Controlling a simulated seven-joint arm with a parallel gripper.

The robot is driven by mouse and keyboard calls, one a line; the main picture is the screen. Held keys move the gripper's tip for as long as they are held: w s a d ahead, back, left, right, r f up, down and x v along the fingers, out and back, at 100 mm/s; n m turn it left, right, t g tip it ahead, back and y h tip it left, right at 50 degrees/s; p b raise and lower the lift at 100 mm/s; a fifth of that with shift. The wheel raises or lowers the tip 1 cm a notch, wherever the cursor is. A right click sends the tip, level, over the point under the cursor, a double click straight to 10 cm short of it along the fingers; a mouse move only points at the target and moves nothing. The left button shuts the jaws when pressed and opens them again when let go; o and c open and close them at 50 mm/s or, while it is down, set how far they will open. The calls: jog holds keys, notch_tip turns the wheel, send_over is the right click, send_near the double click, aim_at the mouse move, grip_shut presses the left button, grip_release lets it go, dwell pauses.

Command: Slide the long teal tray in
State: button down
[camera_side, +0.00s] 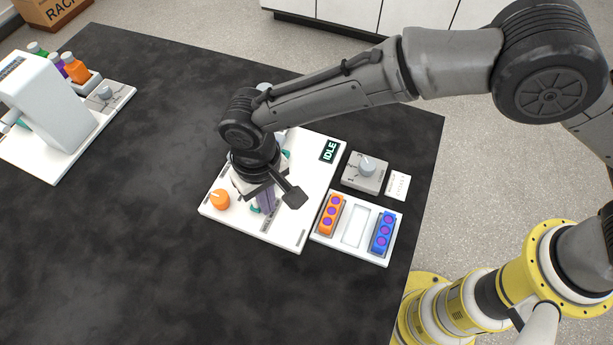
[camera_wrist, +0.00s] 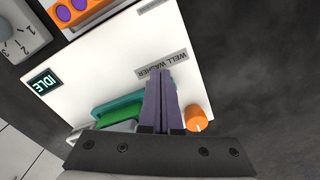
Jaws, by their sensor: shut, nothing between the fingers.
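The long teal tray (camera_wrist: 120,106) lies on the white well washer (camera_wrist: 105,62), beside a green part in the wrist view. My fingers cover its right part there. In the side view only small teal pieces (camera_side: 286,154) show around my wrist, and the rest is hidden. My gripper (camera_wrist: 161,74) is shut and empty, its purple-grey fingers over the tray's right part, tips near the WELL WASHER label (camera_wrist: 162,63). I cannot tell whether they touch the tray. In the side view my gripper (camera_side: 266,208) is low over the washer.
An orange knob (camera_side: 220,199) stands on the washer's left corner, close beside my fingers. The IDLE display (camera_side: 330,151) is lit. A grey dial box (camera_side: 365,172) and a rack plate with orange (camera_side: 331,214) and blue strips (camera_side: 383,232) stand to the right.

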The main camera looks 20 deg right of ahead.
jog(key=shift+s, duration=0.1)
jog(key=shift+s+d, duration=0.35)
jog(key=shift+d, duration=0.05)
notch_tip(320, 180, up, 7)
dwell(0.8)
